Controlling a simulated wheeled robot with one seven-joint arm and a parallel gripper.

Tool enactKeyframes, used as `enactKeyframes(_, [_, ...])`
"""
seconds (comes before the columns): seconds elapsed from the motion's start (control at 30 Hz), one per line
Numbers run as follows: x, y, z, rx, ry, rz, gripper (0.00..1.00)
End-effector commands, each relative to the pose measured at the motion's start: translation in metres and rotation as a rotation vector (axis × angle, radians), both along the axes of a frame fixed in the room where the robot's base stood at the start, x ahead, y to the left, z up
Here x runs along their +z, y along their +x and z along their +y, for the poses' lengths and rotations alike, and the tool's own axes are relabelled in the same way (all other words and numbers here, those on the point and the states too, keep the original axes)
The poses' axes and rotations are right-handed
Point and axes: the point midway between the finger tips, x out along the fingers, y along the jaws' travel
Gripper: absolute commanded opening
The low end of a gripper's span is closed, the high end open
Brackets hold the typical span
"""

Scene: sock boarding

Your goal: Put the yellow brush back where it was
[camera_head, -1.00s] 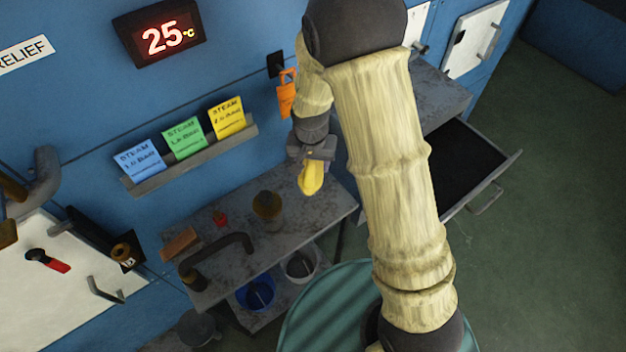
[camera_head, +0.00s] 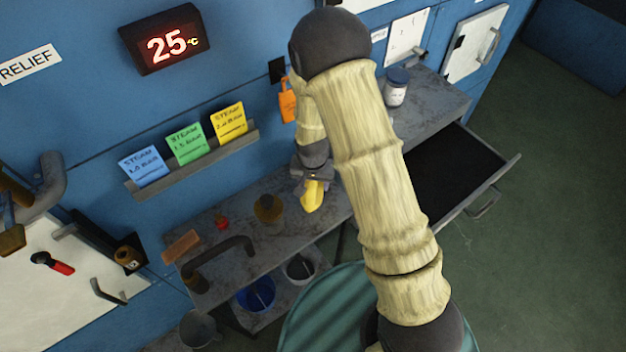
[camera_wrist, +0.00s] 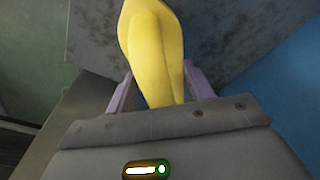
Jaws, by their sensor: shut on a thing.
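My gripper (camera_head: 312,180) is shut on the yellow brush (camera_head: 312,196) and holds it over the right part of the grey worktop (camera_head: 335,207). In the wrist view the yellow brush (camera_wrist: 152,50) lies between the two pale fingers of my gripper (camera_wrist: 158,85) and points away from the palm, with the grey worktop behind it. Only its smooth yellow part shows; I cannot make out bristles. I cannot tell whether the brush touches the worktop.
An open drawer (camera_head: 490,181) juts out at the right, below a worktop with a white jar (camera_head: 396,88). On the left worktop are a brown pot (camera_head: 268,208), a red item (camera_head: 221,222), a brown block (camera_head: 181,246) and a dark bent pipe (camera_head: 222,252). An orange padlock (camera_head: 287,102) hangs on the wall.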

Motion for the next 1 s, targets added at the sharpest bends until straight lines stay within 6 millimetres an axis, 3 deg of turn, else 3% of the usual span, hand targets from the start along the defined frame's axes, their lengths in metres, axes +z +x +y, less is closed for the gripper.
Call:
enactKeyframes(0.3, [-0.003,0.000,0.003,0.005,0.000,-0.001,0.31])
enactKeyframes(0.33, [-0.003,0.000,0.003,0.005,0.000,-0.001,0.55])
enactKeyframes(0.43, [-0.002,0.000,0.002,0.005,0.000,-0.001,0.74])
enactKeyframes(0.77, [0.000,0.000,0.001,0.003,0.000,-0.001,0.74])
enactKeyframes(1.0, [0.016,-0.001,0.002,0.003,0.002,-0.004,0.74])
